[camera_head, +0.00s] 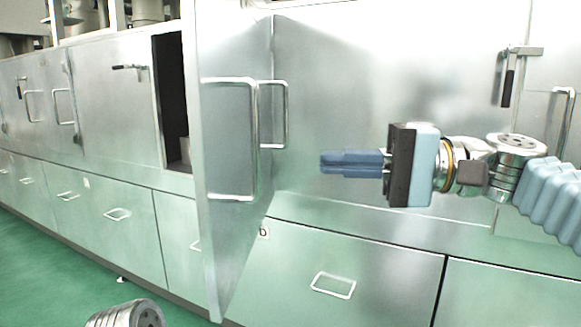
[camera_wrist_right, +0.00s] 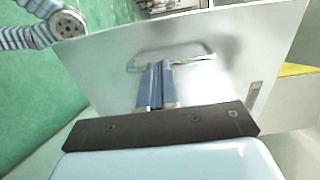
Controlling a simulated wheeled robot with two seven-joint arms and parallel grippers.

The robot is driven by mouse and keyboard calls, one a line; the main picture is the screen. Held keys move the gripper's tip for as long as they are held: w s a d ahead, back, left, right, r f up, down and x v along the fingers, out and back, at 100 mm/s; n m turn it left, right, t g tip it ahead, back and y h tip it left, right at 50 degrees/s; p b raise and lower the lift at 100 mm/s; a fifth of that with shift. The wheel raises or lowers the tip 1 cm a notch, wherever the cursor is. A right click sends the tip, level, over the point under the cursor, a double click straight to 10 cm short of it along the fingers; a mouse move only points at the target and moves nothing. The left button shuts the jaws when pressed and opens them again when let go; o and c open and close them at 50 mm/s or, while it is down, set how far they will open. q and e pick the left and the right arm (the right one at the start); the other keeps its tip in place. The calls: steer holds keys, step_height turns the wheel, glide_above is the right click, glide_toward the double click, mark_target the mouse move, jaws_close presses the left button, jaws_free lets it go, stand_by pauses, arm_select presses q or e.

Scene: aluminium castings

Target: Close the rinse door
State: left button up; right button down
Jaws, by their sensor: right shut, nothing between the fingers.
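The rinse door (camera_head: 225,125) stands swung open from the cabinet front in the head view, with a dark opening (camera_head: 171,100) to its left. A bar handle (camera_head: 254,140) is on the door face turned toward my right gripper. My right gripper (camera_head: 322,163) is shut and empty, to the right of the door and apart from it, fingers pointing left at the handle side. In the right wrist view, the closed fingertips (camera_wrist_right: 160,64) point at the door panel (camera_wrist_right: 225,45) and overlap its handle (camera_wrist_right: 140,61) in the picture. My left gripper is out of view.
Drawers with handles (camera_head: 333,286) line the cabinet below. A latch (camera_head: 509,80) and another handle (camera_head: 568,120) are at the right. More closed doors (camera_head: 110,100) lie to the left. Green floor (camera_head: 60,265) is open at the lower left.

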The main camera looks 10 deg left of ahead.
mark_target(214, 161)
steer(key=a+p, duration=0.1)
steer(key=a, duration=1.2)
steer(key=shift+p, duration=0.35)
steer(key=shift+a+f, duration=0.1)
steer(key=shift+a, duration=0.1)
